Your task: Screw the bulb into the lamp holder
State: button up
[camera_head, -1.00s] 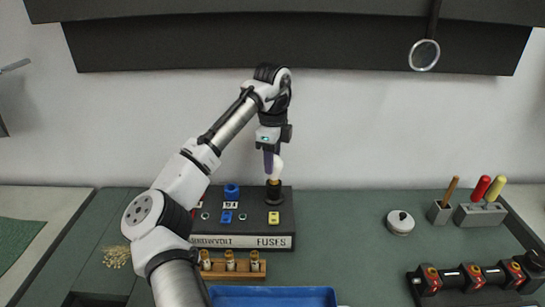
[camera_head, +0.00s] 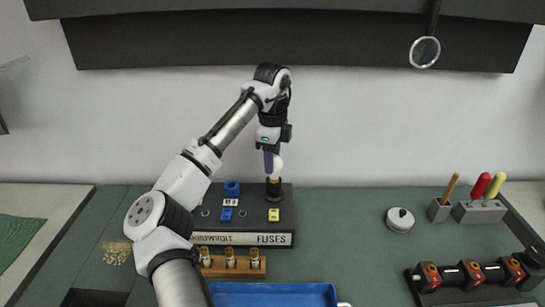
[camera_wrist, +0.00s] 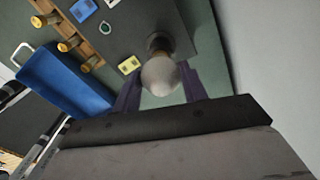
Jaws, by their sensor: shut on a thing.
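A white round bulb (camera_head: 276,165) is upright at the top of the black lamp holder (camera_head: 273,188), at the back right of the dark fuse board (camera_head: 240,212). In the wrist view the bulb (camera_wrist: 161,76) lies over the holder (camera_wrist: 158,42), which shows just beyond it. My gripper (camera_head: 270,165) points down from above and is shut on the bulb. Its purple fingers (camera_wrist: 160,92) stand at the two sides of the bulb.
A wooden rack (camera_head: 232,266) with several brass-capped fuses stands before the board. A blue tray (camera_head: 275,294) is at the front. A white-lidded round pot (camera_head: 400,220), a tool block (camera_head: 481,211) and a black device (camera_head: 470,275) are at the right.

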jog(key=shift+f, duration=0.2)
dwell(0.3)
jog(key=m, duration=0.4)
jog(key=shift+w, duration=0.1)
jog(key=m, duration=0.3)
jog(key=shift+d+m, duration=0.1)
jog(key=shift+m, duration=0.3)
jog(key=m, duration=0.8)
jog(key=shift+d, duration=0.15)
jog(key=o, duration=0.9)
